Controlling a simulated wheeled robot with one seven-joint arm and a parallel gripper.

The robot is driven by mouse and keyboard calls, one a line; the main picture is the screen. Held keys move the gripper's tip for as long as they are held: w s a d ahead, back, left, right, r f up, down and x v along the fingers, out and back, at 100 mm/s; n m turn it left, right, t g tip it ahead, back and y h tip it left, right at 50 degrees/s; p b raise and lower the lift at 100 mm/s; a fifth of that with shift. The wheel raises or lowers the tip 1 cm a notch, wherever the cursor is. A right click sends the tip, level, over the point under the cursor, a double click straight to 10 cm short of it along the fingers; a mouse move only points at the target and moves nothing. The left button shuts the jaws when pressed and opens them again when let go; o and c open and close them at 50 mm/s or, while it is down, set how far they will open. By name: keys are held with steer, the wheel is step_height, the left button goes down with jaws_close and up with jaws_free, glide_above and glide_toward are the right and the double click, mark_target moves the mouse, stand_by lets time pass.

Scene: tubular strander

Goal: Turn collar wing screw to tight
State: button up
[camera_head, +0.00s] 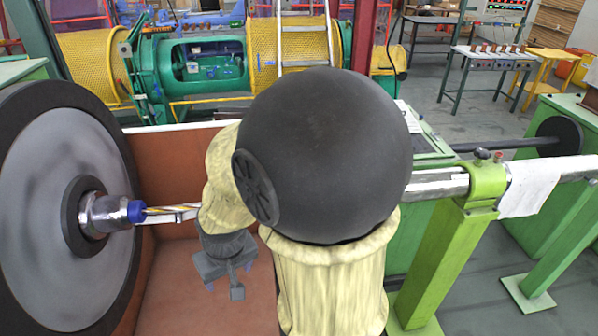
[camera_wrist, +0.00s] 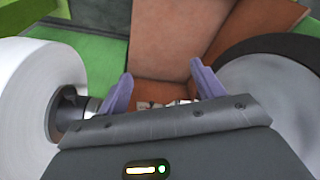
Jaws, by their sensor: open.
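My gripper (camera_head: 226,287) hangs over the reddish-brown trough, right of the large grey disc. In the wrist view its two purple fingers (camera_wrist: 161,90) are spread apart, with nothing seen held. Small metal parts (camera_wrist: 155,104) show low between the fingers, partly hidden by my gripper body; I cannot tell whether they include the wing screw. In the head view a metal hub with a blue collar (camera_head: 136,211) sticks out of the disc, and a striped rod (camera_head: 165,210) with a small metal piece (camera_head: 186,213) runs from it behind my arm. No wing screw is clearly made out.
The large grey disc (camera_head: 60,185) with a black rim stands at left. The trough (camera_head: 180,290) has brown walls. A white roll (camera_wrist: 35,85) is at left in the wrist view.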

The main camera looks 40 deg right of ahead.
steer(key=w+d+r+m+g+p, duration=0.1)
steer(key=w+d+r+m, duration=0.35)
steer(key=w+d, duration=0.3)
steer(key=w+d+r+m+g, duration=0.1)
steer(key=w+d+r+m, duration=0.3)
steer(key=w+d+m, duration=0.4)
steer(key=w+d+r+m, duration=0.1)
steer(key=d+r+m, duration=0.1)
steer(key=d, duration=0.4)
steer(key=d+r+m+p, duration=0.1)
steer(key=d+r+m, duration=0.2)
steer(key=d, duration=0.3)
steer(key=w+d+r+m, duration=0.1)
steer(key=d+r+m, duration=0.2)
steer(key=d, duration=0.3)
steer(key=shift+w+m+g, duration=0.3)
steer(key=shift+w+m, duration=0.05)
steer(key=shift+m, duration=0.5)
steer(key=shift+f, duration=0.15)
step_height(320, 180, down, 17)
steer(key=p, duration=0.4)
steer(key=shift+f, duration=0.15)
steer(key=shift+c, duration=0.5)
